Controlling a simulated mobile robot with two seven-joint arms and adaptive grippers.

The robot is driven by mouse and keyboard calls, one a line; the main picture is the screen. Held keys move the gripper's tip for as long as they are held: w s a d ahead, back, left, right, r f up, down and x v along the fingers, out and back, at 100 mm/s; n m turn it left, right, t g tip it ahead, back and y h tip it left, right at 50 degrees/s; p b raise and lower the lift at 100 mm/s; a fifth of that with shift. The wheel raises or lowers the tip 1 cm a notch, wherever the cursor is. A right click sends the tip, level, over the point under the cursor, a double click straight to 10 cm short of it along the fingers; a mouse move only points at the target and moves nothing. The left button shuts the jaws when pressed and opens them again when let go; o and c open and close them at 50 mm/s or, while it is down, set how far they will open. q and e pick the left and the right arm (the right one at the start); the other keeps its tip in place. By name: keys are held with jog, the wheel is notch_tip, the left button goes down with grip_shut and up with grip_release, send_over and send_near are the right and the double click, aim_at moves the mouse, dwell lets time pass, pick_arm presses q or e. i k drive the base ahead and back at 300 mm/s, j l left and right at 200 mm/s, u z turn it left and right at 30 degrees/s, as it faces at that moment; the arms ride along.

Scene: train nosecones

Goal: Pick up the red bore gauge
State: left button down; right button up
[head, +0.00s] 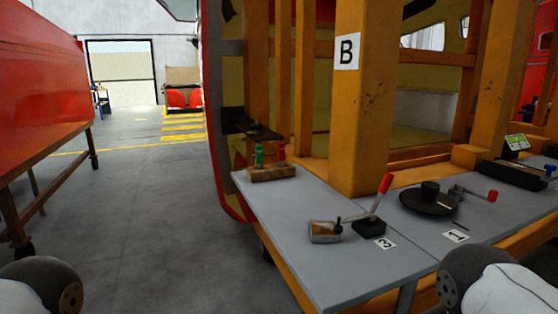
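A small red upright piece (281,152), which looks like the red bore gauge, stands in a wooden block (272,173) at the far left end of the grey table (290,215). A green upright piece (259,155) stands to its left in the same block. Only rounded arm parts of mine show at the bottom left and bottom right corners. Neither gripper is in view, so their state and distance to the gauge cannot be seen.
A red-handled lever (377,196) on a black base stands beside a small box (324,232). A dark round plate (430,200) and another red-handled tool (474,193) lie to the right. An orange post (362,100) rises behind the table. Open floor (160,220) lies left.

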aim_at(281, 148)
jog(key=i+j+z, duration=0.15)
jog(key=j, duration=0.15)
jog(key=i+j+z, duration=0.15)
jog(key=j, duration=0.2)
jog(key=i+j+z, duration=0.2)
jog(key=j, duration=0.15)
jog(key=j+z, duration=0.15)
jog(key=j, duration=0.2)
